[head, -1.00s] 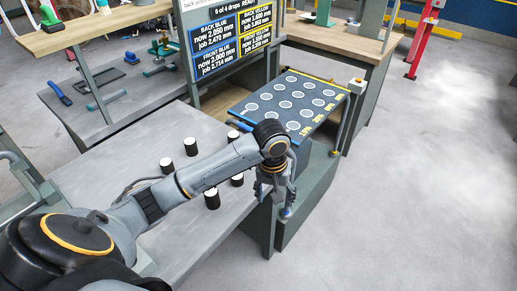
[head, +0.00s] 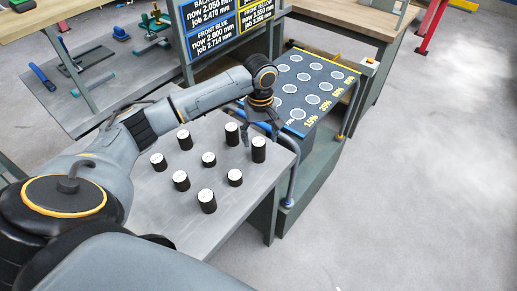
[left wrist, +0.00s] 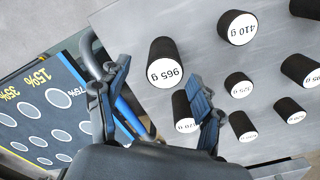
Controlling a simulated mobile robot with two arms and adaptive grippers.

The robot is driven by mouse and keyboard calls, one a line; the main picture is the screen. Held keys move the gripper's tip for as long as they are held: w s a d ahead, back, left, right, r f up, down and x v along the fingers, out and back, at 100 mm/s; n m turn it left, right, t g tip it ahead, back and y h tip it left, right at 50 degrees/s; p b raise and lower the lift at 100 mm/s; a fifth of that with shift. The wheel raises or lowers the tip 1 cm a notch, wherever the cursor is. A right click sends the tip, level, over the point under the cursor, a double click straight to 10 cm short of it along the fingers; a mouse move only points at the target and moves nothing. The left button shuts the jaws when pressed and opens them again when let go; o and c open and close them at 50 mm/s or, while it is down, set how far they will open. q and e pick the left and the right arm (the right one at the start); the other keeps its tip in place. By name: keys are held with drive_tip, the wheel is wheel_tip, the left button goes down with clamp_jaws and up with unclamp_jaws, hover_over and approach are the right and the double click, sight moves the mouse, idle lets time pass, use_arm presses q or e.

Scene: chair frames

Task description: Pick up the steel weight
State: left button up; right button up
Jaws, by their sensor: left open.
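Several black cylindrical weights with white labelled tops stand upright on a grey metal table (head: 150,215). None is visibly marked as steel. My left gripper (head: 263,135) is open and empty, pointing down near the table's right edge, close to a tall weight (head: 258,150). In the left wrist view, the weight marked 965 g (left wrist: 164,58) shows between the fingers, apart from them as far as I can tell. Another weight (left wrist: 184,112), its label partly hidden, is behind the right finger. The weights marked 410 g (left wrist: 238,26) and, apparently, 375 g (left wrist: 239,84) stand farther right.
A dark board with white circles and yellow percentages (head: 312,85) stands beyond the table, on a cart with a bent rail (head: 293,180). A blue-and-yellow text screen (head: 212,30) stands behind. Open floor (head: 430,170) lies to the right.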

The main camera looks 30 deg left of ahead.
sight(258, 149)
use_arm(q)
drive_tip(key=shift+s+f, duration=0.15)
drive_tip(key=shift+f, duration=0.45)
wheel_tip(258, 149, down, 4)
drive_tip(key=shift+s+a+r+p, duration=0.15)
drive_tip(key=shift+r+p, duration=0.1)
drive_tip(key=shift+p, duration=0.15)
drive_tip(key=shift+f, duration=0.3)
drive_tip(key=shift+c, duration=0.6)
drive_tip(key=c, duration=1.1)
clamp_jaws()
drive_tip(key=shift+r, duration=0.1)
use_arm(e)
drive_tip(key=w, duration=0.1)
drive_tip(key=w+a+r, duration=0.1)
drive_tip(key=shift+w+a, duration=0.1)
drive_tip(key=shift+w, duration=0.2)
